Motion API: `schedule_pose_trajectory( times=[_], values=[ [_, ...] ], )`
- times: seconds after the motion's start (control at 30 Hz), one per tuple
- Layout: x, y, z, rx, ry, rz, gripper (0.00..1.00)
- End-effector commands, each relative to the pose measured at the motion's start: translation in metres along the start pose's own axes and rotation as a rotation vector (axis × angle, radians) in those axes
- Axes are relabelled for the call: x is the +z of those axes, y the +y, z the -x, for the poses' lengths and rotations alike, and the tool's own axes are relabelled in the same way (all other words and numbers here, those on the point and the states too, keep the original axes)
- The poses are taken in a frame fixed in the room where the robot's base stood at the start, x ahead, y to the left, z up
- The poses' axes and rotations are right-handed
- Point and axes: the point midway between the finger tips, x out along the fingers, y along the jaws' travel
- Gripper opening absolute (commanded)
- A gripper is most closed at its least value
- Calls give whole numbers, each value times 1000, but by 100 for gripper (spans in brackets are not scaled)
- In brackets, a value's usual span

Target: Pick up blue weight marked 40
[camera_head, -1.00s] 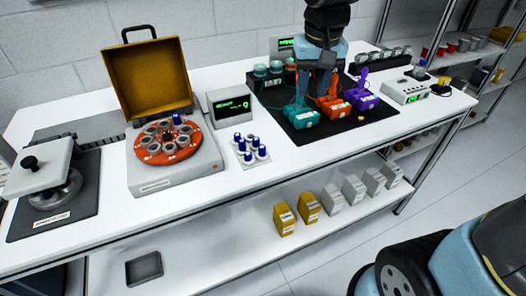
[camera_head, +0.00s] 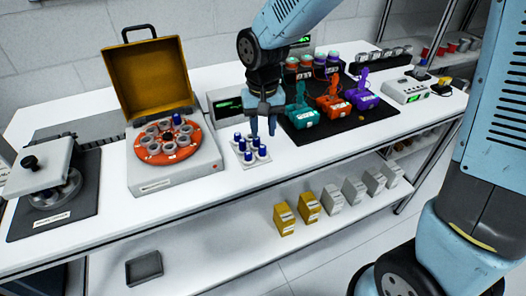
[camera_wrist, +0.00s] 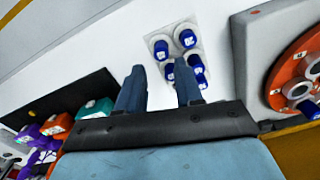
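Several blue-topped weights (camera_head: 247,152) stand close together on a small white plate (camera_head: 263,160) on the bench. They also show in the wrist view (camera_wrist: 187,39), with pale number labels too small to read, so I cannot tell which is marked 40. My gripper (camera_head: 263,130) is open and points down, at the back right of the weights in the head view. In the wrist view its two fingertips (camera_wrist: 160,78) are apart, with nothing clearly held; the right finger overlaps part of the weight group.
A red carousel (camera_head: 150,157) with grey cups and one blue-topped piece stands left. A display box (camera_head: 222,107) is behind the weights. A black mat (camera_head: 350,125) with teal, orange and purple holders lies right. Bare bench (camera_head: 215,190) lies in front.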

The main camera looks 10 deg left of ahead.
Motion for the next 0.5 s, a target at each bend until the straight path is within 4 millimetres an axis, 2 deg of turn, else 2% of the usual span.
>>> schedule_pose_trajectory(
  times=[0.27,0.5],
  values=[
    [0,0,-17,1,-1,0,36],
    [-4,-1,-49,1,-3,0,36]
  ],
)
